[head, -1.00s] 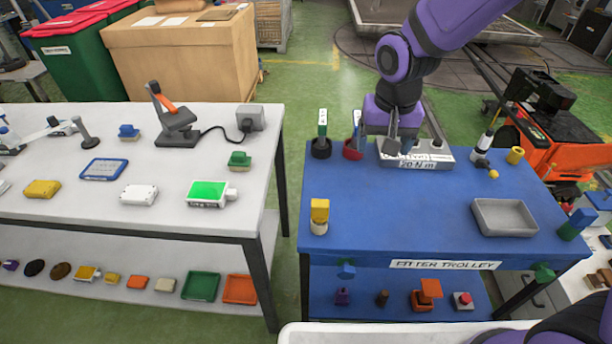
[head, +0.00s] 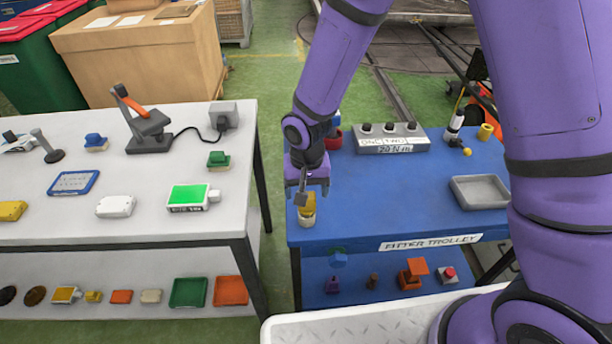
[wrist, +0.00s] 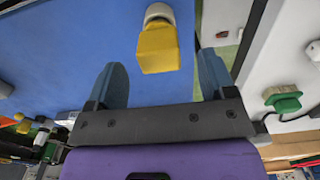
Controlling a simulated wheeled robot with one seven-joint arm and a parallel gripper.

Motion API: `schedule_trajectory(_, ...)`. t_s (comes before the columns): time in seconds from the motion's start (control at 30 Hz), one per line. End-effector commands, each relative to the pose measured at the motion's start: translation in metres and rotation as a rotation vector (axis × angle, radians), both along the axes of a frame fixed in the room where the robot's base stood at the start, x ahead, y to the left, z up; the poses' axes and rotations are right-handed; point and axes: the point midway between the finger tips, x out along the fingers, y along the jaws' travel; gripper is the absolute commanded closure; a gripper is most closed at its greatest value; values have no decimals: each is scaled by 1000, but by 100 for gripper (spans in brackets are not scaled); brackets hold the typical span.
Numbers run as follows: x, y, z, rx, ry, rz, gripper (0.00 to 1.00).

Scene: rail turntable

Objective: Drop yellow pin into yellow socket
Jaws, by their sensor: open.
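A yellow block-shaped piece, which looks like the yellow pin (head: 308,208), stands upright on a white round base (head: 306,222) at the blue trolley's near left corner. In the wrist view the yellow pin (wrist: 158,48) shows between my finger lines, with the white base (wrist: 158,13) beyond it. My gripper (head: 303,193) is open just above the pin and partly hides it in the head view. In the wrist view my gripper (wrist: 162,62) has its fingers apart with nothing held. A yellow ring-like cylinder, perhaps the yellow socket (head: 486,131), stands at the trolley's back right.
A grey block with black knobs (head: 392,138) stands at the trolley's back. A grey tray (head: 479,191) lies at the right, partly behind my arm. The trolley's blue top (head: 385,195) is clear in the middle. A white table (head: 145,228) stands left across a gap.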

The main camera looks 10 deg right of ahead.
Motion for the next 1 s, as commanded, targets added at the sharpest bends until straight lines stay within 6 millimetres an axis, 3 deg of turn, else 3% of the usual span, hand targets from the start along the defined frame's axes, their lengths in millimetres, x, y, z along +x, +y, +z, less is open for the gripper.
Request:
schedule_trajectory(0.1,-1,0,-20,-2,3,0,23)
schedule_trajectory(0.33,0,0,-43,0,1,0,23)
schedule_trajectory(0.77,0,0,-50,1,0,0,23)
schedule_trajectory(1.0,0,0,-50,1,0,0,79)
